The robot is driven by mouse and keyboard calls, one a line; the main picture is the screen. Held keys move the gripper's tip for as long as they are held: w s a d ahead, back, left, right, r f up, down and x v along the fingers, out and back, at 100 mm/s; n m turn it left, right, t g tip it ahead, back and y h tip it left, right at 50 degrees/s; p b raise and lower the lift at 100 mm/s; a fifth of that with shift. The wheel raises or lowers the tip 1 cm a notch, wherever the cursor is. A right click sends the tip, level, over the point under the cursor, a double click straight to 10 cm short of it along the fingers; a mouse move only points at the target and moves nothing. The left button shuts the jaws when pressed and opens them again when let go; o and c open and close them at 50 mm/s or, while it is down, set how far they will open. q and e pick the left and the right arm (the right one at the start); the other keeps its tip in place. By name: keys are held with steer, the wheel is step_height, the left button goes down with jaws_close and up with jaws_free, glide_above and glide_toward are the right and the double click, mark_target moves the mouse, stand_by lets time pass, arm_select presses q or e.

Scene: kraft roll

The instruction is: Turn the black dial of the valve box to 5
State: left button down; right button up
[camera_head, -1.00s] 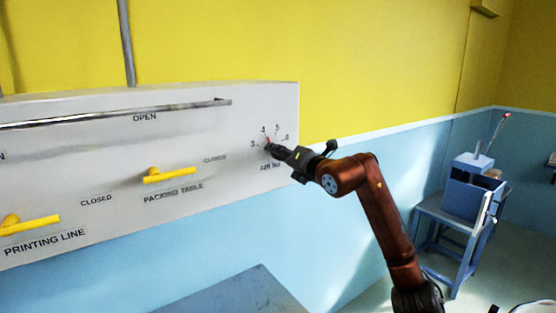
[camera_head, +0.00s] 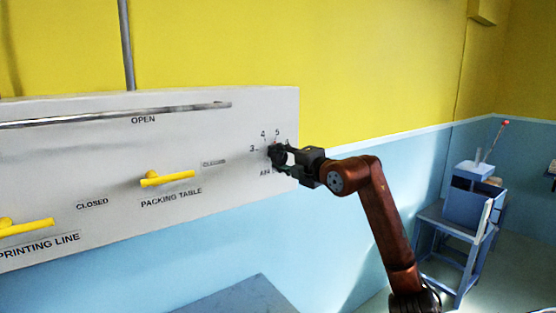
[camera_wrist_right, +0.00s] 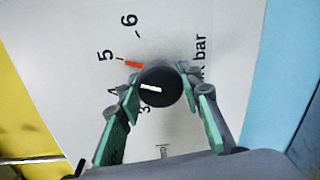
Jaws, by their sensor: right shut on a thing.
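The valve box (camera_head: 80,170) is a pale panel on the wall. Its black dial (camera_head: 275,155) is at the right end, mostly hidden by my right gripper (camera_head: 281,158). In the right wrist view, the dial (camera_wrist_right: 160,95) sits between the two green fingers of my right gripper (camera_wrist_right: 160,77), which is shut on it. A red-orange pointer mark (camera_wrist_right: 133,65) beside the dial lines up closely with the tick at 5 (camera_wrist_right: 105,55). A short white bar shows on the dial face. My left gripper is not in view.
Two yellow handles, one over PACKING TABLE (camera_head: 167,178) and one over PRINTING LINE (camera_head: 25,227), stand out from the panel. A metal rail (camera_head: 120,114) runs above them. A blue stand (camera_head: 455,225) is at the right, with open floor beside it.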

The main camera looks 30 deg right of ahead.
steer(key=shift+f, duration=0.1)
stand_by(0.4)
steer(key=o, duration=1.2)
steer(key=shift+d, duration=0.1)
steer(key=shift+c, duration=0.2)
steer(key=shift+s, duration=0.1)
steer(key=s+r, duration=0.1)
steer(key=s, duration=1)
steer(key=shift+s+d, duration=0.4)
